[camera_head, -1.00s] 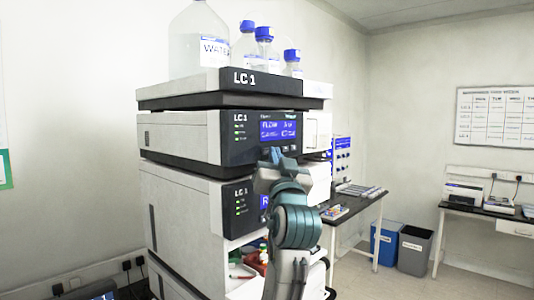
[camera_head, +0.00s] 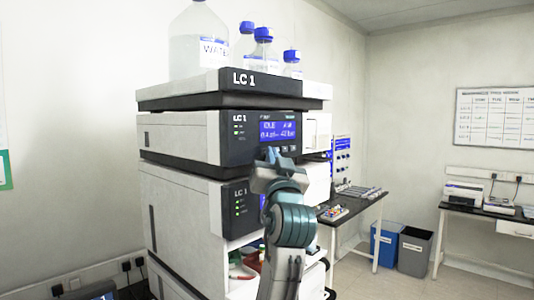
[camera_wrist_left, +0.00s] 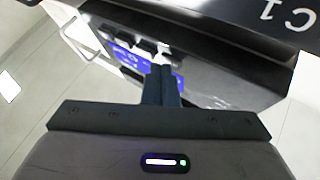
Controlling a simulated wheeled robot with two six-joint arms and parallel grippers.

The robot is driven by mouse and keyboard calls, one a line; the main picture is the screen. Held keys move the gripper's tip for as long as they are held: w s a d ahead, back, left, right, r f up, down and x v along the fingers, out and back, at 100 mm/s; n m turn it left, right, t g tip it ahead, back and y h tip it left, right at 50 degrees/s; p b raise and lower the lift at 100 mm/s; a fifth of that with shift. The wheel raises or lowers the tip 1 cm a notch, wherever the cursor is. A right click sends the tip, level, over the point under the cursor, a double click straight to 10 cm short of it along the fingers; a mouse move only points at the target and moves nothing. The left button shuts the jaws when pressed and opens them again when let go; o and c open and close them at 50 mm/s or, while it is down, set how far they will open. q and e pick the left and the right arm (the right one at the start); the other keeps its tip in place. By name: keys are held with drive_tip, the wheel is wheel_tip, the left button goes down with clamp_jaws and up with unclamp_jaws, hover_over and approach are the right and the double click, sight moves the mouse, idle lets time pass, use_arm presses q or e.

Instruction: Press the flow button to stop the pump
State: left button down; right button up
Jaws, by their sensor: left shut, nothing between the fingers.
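The pump module (camera_head: 180,136) is the upper LC 1 unit in the stack, with a dark front panel. Its blue display (camera_head: 278,131) shows "IDLE" with a line of numbers below. Small buttons (camera_head: 288,149) sit in a row under the display; the left part of this row is partly hidden by my gripper. My left gripper (camera_head: 270,156) is just below and in front of that row, shut and empty. In the left wrist view its closed fingers (camera_wrist_left: 161,82) point at the panel beside the blue display (camera_wrist_left: 130,59); contact cannot be told. My right gripper is out of view.
A top tray (camera_head: 190,92) carries a large water bottle (camera_head: 198,48) and several blue-capped bottles. Another LC 1 module (camera_head: 185,205) stands below the pump. A bench (camera_head: 362,205) with small items and two bins (camera_head: 413,250) are to the right.

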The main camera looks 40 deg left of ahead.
use_arm(q)
drive_tip(key=shift+d, duration=0.85)
drive_tip(key=shift+s+d+b, duration=0.15)
drive_tip(key=shift+d, duration=1.1)
drive_tip(key=shift+s+d+b, duration=0.1)
drive_tip(key=shift+d+b, duration=0.05)
drive_tip(key=shift+d, duration=1.1)
